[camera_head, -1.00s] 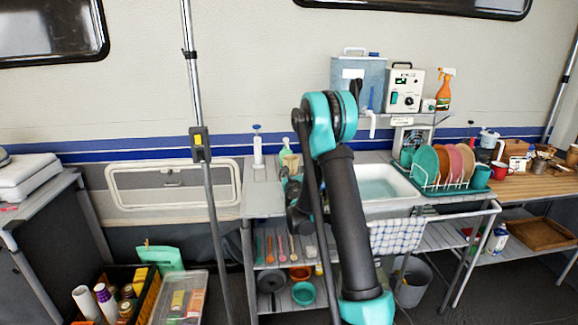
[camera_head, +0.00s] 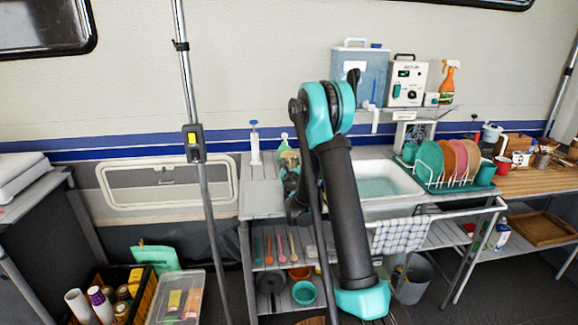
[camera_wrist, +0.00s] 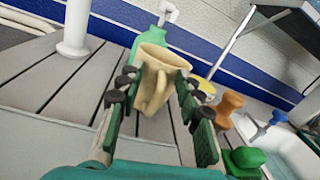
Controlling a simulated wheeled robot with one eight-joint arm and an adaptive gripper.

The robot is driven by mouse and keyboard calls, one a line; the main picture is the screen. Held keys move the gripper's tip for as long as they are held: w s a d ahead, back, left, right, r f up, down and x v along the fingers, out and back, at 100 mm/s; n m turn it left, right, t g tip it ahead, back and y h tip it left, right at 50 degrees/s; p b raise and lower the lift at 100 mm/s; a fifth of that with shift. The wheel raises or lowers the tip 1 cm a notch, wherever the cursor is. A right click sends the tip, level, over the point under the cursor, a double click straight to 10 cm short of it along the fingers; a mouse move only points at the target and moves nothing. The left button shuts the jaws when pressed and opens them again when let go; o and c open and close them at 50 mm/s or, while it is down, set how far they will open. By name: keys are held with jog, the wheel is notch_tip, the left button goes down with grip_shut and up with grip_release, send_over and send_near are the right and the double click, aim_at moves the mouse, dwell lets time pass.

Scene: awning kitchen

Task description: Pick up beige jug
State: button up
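The beige jug (camera_wrist: 152,75) shows in the wrist view with its handle toward the camera. It lies between the fingertips of my gripper (camera_wrist: 157,88), close to both. The fingers are spread, with gaps beside the jug's lower body; whether the tips touch its upper part is hard to tell. The grey slatted counter (camera_wrist: 60,75) is around and below it. In the head view, my gripper is over the counter left of the sink, largely hidden behind my arm, and I cannot make out the jug there.
A green bottle (camera_wrist: 150,36) stands just behind the jug. A white pump dispenser (camera_head: 254,146) stands to the left. An orange-brown item (camera_wrist: 226,108) and a green item (camera_wrist: 243,160) are right of my gripper. The sink (camera_head: 375,185) and dish rack (camera_head: 450,175) are further right.

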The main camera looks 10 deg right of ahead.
grip_shut()
jog(key=shift+r, duration=0.3)
dwell(0.4)
